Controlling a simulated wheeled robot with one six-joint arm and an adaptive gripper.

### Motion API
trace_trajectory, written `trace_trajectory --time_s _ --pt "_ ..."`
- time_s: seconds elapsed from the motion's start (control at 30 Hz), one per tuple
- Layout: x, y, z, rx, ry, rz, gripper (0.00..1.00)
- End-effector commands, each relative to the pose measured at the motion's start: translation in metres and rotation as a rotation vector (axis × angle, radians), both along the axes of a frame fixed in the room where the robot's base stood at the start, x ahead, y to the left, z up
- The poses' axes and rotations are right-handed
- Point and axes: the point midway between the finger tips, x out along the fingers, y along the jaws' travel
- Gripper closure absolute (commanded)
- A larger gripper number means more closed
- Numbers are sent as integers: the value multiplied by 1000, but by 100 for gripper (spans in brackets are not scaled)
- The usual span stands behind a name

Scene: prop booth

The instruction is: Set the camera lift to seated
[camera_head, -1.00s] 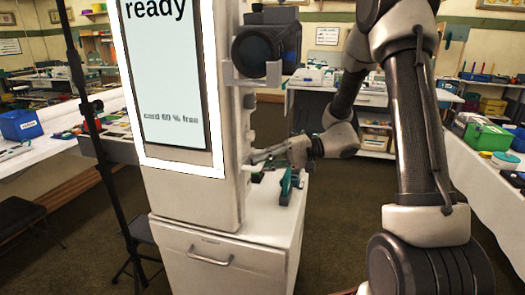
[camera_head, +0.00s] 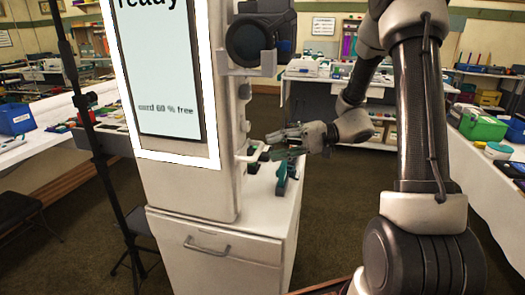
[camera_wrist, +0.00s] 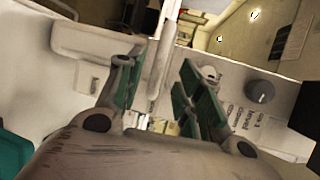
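The white booth (camera_head: 222,195) stands left of my arm, with the camera (camera_head: 250,42) on a bracket high on its side. Small controls run down that side panel, including a pale lever-like part (camera_head: 252,152) near my gripper (camera_head: 268,145). In the wrist view my gripper (camera_wrist: 158,88) is open, its two green-padded fingers apart. A pale upright bar (camera_wrist: 160,70) shows between them; I cannot tell whether they touch it. A dark round knob (camera_wrist: 262,92) sits right of the fingers, beside printed labels, partly reading "level". The lift's current setting is not readable.
The booth screen (camera_head: 160,70) reads "ready" and "card 60 % free". A black stand (camera_head: 85,110) is at left. Loaded tables stand left, right and behind.

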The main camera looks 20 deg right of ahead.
Motion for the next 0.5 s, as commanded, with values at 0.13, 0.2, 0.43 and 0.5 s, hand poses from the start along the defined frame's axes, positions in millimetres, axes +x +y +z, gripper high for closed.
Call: trace_trajectory --time_s 0.13,0.2,0.43,0.5 --pt "-3 -32 6 -1 -3 -5 64" --pt "-5 -44 8 0 -1 -3 64" --pt "-8 -63 12 0 0 0 64" --pt "-8 -63 12 0 0 0 64"
